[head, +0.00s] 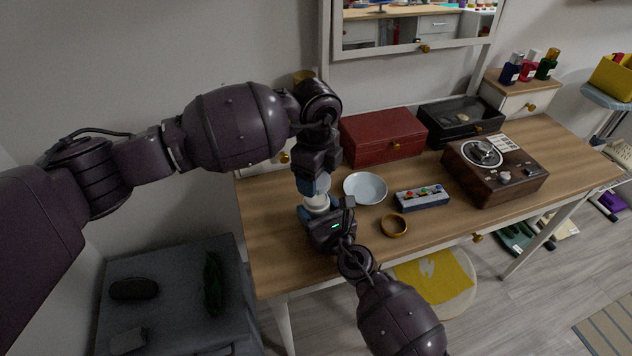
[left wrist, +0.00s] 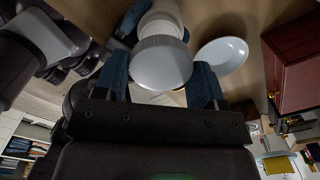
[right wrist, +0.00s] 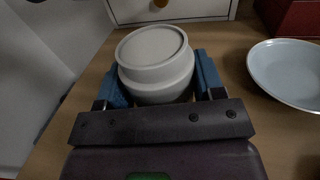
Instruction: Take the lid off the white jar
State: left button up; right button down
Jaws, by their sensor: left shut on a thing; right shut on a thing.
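The white jar (head: 317,204) is above the table's left part, between my two grippers. My right gripper (head: 318,216) is shut on its body, which fills the space between the blue fingers in the right wrist view (right wrist: 158,88). My left gripper (head: 316,188) points down from above, its fingers shut on the pale round lid (left wrist: 161,64). The jar's white body (left wrist: 163,20) shows behind the lid in the left wrist view. The jar's round, rimmed top faces up in the right wrist view, with no left fingers there. I cannot tell whether lid and jar touch.
A pale bowl (head: 365,188) stands close right of the jar. A brown ring-shaped bowl (head: 393,225), a button panel (head: 422,197), a red box (head: 382,137), a black case (head: 461,121) and a wooden dial box (head: 495,170) are farther right. The table's front left is clear.

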jog(key=shift+c, duration=0.8)
grip_release()
